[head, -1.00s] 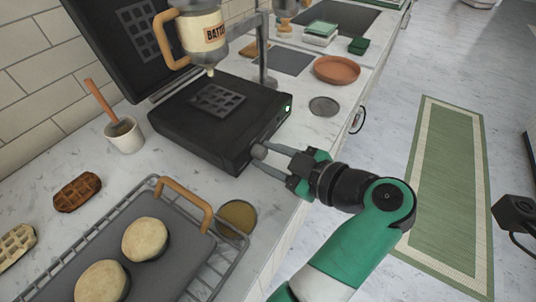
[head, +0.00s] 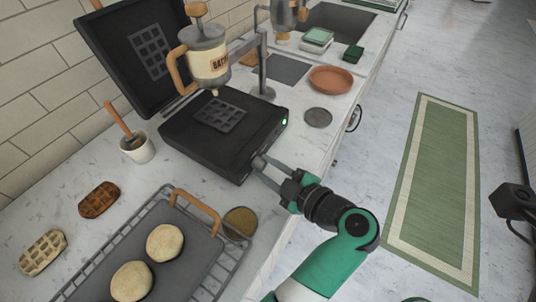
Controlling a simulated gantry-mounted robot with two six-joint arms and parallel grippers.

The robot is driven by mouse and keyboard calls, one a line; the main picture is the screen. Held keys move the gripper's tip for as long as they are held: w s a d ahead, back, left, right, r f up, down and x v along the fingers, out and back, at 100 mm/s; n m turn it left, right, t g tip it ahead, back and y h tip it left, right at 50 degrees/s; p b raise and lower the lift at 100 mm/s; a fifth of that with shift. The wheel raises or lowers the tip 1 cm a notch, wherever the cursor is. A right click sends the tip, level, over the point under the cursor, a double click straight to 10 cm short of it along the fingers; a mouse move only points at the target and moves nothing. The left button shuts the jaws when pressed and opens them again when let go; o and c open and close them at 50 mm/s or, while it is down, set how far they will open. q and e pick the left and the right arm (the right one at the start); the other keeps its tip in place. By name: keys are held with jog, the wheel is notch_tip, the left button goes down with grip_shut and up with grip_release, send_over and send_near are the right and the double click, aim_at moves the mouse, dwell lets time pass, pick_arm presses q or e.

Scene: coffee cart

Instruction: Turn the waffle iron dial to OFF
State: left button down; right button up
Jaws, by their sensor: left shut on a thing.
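The black waffle iron (head: 182,133) stands on the counter with its lid (head: 113,65) raised and a grid plate (head: 221,115) showing. A small green light (head: 284,122) glows at its right corner. The dial is on the side of the iron facing my arm, mostly hidden by my fingers; its marking cannot be read. My left gripper (head: 262,164) is at that side, shut on the dial.
A batter dispenser (head: 207,62) hangs over the iron. A wire rack (head: 178,187) with a tray of round pieces, a small round dish (head: 240,222) and a cup with a brush (head: 137,148) stand nearby. A terracotta plate (head: 331,79) lies farther back.

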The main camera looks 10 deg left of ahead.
pick_arm(q)
jog(key=shift+n+t+p, duration=0.3)
jog(key=shift+n+p, duration=0.25)
jog(key=shift+n, duration=0.05)
jog(key=shift+f+n+t+p, duration=0.15)
jog(key=shift+n+t+p, duration=0.3)
jog(key=shift+n, duration=0.35)
pick_arm(e)
jog(key=shift+r, duration=1.4)
pick_arm(q)
jog(key=c, duration=0.5)
grip_release()
jog(key=shift+c, duration=0.2)
